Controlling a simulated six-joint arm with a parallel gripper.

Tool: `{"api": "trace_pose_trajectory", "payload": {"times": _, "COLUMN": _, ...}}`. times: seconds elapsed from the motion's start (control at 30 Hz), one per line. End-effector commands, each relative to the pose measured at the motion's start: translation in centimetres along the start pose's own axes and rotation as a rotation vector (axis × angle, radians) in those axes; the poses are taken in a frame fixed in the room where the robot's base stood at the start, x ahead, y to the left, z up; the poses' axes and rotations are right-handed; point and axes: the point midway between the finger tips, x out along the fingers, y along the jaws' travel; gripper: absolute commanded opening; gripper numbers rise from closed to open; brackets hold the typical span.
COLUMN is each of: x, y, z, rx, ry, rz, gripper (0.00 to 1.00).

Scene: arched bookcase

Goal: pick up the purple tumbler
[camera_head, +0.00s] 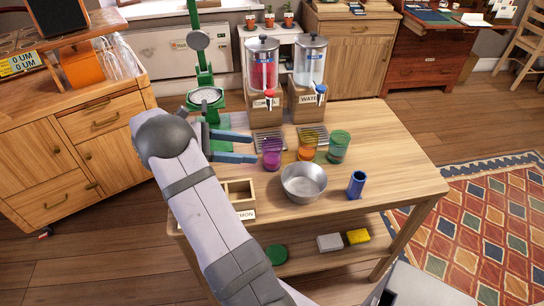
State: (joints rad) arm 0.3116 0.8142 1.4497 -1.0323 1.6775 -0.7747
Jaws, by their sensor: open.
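The purple tumbler (271,154) is see-through and stands upright on the wooden table, in front of the left drink dispenser. My gripper (252,148) is open, its two blue fingers pointing right toward the tumbler. The fingertips are close to the tumbler's left side in this view. The near finger ends just left of it and the far finger reaches behind or above its rim. I cannot tell from this one view whether they touch it or at what height they are.
Orange (307,146) and green (339,147) tumblers stand to the right. Two dispensers (264,80) and a green press (205,92) stand behind. A wooden divided box (238,192) is near my arm. The table's right end is clear.

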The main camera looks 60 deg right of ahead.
Motion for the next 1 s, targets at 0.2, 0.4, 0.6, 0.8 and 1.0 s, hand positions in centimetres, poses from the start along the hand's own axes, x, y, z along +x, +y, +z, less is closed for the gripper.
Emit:
{"api": "trace_pose_trajectory", "payload": {"times": 0.2, "x": 0.6, "y": 0.2, "z": -0.2, "rx": 0.012, "ry": 0.02, "rz": -0.028, "gripper": 0.54}}
{"api": "trace_pose_trajectory", "payload": {"times": 0.4, "x": 2.1, "y": 0.1, "z": -0.2, "rx": 0.011, "ry": 0.019, "rz": -0.03, "gripper": 0.54}}
{"api": "trace_pose_trajectory", "payload": {"times": 0.6, "x": 5.0, "y": 0.0, "z": -0.3, "rx": 0.011, "ry": 0.02, "rz": -0.03, "gripper": 0.54}}
{"api": "trace_pose_trajectory", "payload": {"times": 0.8, "x": 7.0, "y": 0.0, "z": -0.3, "rx": 0.012, "ry": 0.019, "rz": -0.029, "gripper": 0.54}}
{"api": "trace_pose_trajectory", "payload": {"times": 1.0, "x": 7.4, "y": 0.0, "z": -0.4, "rx": 0.012, "ry": 0.02, "rz": -0.026, "gripper": 0.54}}
